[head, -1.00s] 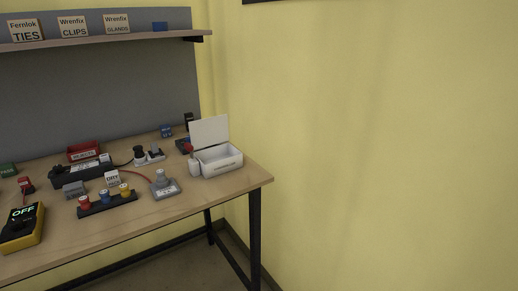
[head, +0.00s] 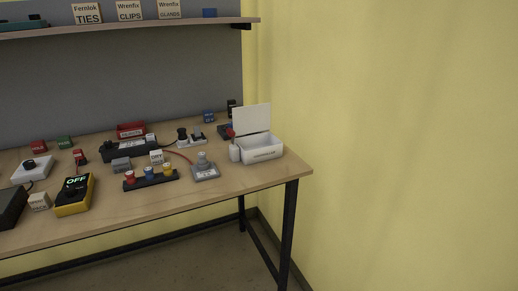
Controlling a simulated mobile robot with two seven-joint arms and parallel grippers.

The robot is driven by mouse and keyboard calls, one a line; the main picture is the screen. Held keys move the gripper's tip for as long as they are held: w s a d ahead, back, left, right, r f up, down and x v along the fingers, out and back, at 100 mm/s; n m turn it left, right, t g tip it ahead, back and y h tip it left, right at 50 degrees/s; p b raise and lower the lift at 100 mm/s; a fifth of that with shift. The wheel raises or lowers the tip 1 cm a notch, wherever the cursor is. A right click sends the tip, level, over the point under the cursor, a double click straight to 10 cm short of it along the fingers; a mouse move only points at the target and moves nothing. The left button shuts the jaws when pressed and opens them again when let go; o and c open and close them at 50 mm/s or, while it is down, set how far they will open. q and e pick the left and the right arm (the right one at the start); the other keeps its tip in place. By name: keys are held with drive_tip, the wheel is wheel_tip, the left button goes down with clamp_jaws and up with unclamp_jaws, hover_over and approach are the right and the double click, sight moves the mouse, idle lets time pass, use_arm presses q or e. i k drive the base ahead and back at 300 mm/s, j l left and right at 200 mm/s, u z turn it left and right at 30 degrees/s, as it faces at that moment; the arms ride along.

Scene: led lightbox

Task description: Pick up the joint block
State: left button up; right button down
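No block with a readable "joint" label shows, so I cannot tell which one is the joint block. Small blocks on the workbench (head: 225,190) include a grey one (head: 121,164), a red one (head: 38,147), a green one (head: 64,142) and a blue one (head: 208,117) at the back. A white labelled block (head: 156,157) stands behind a black strip (head: 150,180) with red, blue and yellow knobs. Another pale labelled block (head: 39,202) is at the front left. Neither of my grippers is in view.
A white box (head: 263,150) with its lid up stands near the bench's right end. A yellow meter reading OFF (head: 75,195), a grey base with a knob (head: 205,171) and a red bin (head: 131,130) also occupy the bench. A shelf (head: 130,24) runs above.

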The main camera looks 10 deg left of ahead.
sight(124, 164)
drive_tip(key=u, duration=1.35)
drive_tip(key=i+l+z, duration=0.1)
drive_tip(key=i, duration=0.6)
